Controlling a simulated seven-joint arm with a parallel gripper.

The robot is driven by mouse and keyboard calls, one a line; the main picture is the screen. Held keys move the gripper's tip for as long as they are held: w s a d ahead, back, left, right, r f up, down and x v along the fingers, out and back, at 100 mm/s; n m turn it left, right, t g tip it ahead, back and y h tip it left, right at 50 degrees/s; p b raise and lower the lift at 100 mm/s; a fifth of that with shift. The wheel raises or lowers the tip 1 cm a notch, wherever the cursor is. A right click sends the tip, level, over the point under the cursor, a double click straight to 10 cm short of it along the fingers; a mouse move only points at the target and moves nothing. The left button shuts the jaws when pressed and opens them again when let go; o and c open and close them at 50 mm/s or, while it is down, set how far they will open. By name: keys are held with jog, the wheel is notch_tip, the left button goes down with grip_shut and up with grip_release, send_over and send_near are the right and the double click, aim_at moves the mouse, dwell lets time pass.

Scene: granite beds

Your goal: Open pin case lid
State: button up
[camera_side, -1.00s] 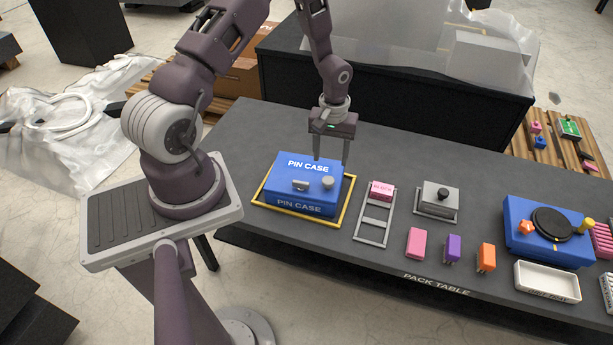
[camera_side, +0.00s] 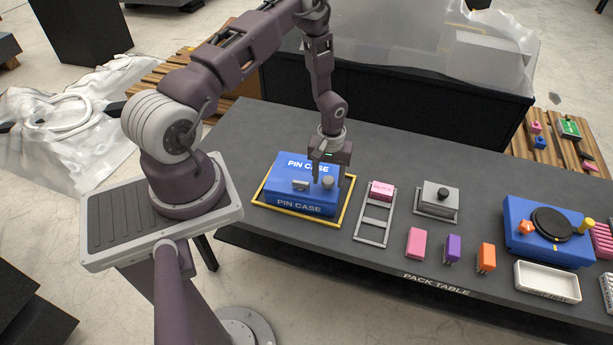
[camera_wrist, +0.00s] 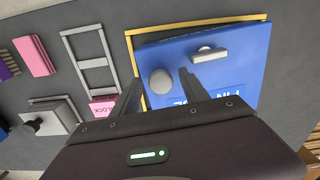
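The blue pin case (camera_side: 300,207) sits inside a yellow frame (camera_side: 262,201) on the dark table, with its lid (camera_side: 293,170) closed. A round grey knob (camera_side: 328,183) and a grey bar handle (camera_side: 300,185) stand on the lid. In the wrist view the knob (camera_wrist: 161,81) and handle (camera_wrist: 209,55) show on the blue lid (camera_wrist: 235,80). My gripper (camera_side: 329,177) is low over the lid's right end, at the knob. Its fingers (camera_wrist: 160,85) are apart, one on each side of the knob in the wrist view. I cannot tell whether they touch it.
A grey rack (camera_side: 374,225) with a pink block (camera_side: 381,189) stands just right of the case. A grey box with a black knob (camera_side: 439,199) and pink, purple and orange blocks lie further right. The table behind the case is clear.

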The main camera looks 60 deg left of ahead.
jog(key=c, duration=0.9)
jog(key=shift+w+a+r, duration=0.2)
jog(key=shift+a+r, duration=0.05)
jog(key=shift+r, duration=0.35)
jog(key=shift+w+a+r, duration=0.2)
jog(key=shift+a+r, duration=0.05)
jog(key=shift+r, duration=0.3)
jog(key=shift+w+a+r+g+h, duration=0.15)
jog(key=shift+w+a+r, duration=0.15)
jog(key=shift+r, duration=0.25)
jog(key=shift+w+a+r+g+h, duration=0.2)
jog(key=shift+a+r, duration=0.15)
jog(key=shift+r, duration=0.15)
jog(key=shift+w+a+r, duration=0.65)
jog(key=shift+a+r, duration=0.1)
jog(key=shift+r, duration=0.1)
